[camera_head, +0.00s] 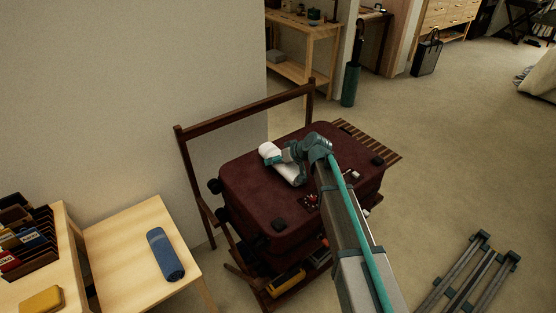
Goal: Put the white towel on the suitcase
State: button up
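The white towel (291,173) looks rolled up and is over the top of the dark red suitcase (250,190), near its far left part. I cannot tell whether the towel rests on the lid or is just above it. My gripper (272,160) reaches across the middle of the towel, with its fingers at the towel. The gripper and wrist hide part of the towel, and I cannot see whether the fingers are closed on it. The suitcase lies flat on a dark wooden rack.
A blue rolled towel (165,254) lies on a light wooden table (125,235) at left. A yellow folded cloth (41,300) and a dark organizer (28,240) are beside it. The rack's back bar (245,111) rises behind the suitcase.

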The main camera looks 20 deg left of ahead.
aim_at(297, 165)
jog(key=o, duration=0.3)
jog(key=shift+r, duration=0.15)
jog(key=shift+r+p, duration=0.2)
jog(key=shift+p, duration=0.15)
jog(key=b+v, duration=0.2)
jog(key=v, duration=0.9)
jog(key=shift+s+d+r, duration=0.15)
jog(key=shift+d+r, duration=0.1)
jog(key=shift+d, duration=0.1)
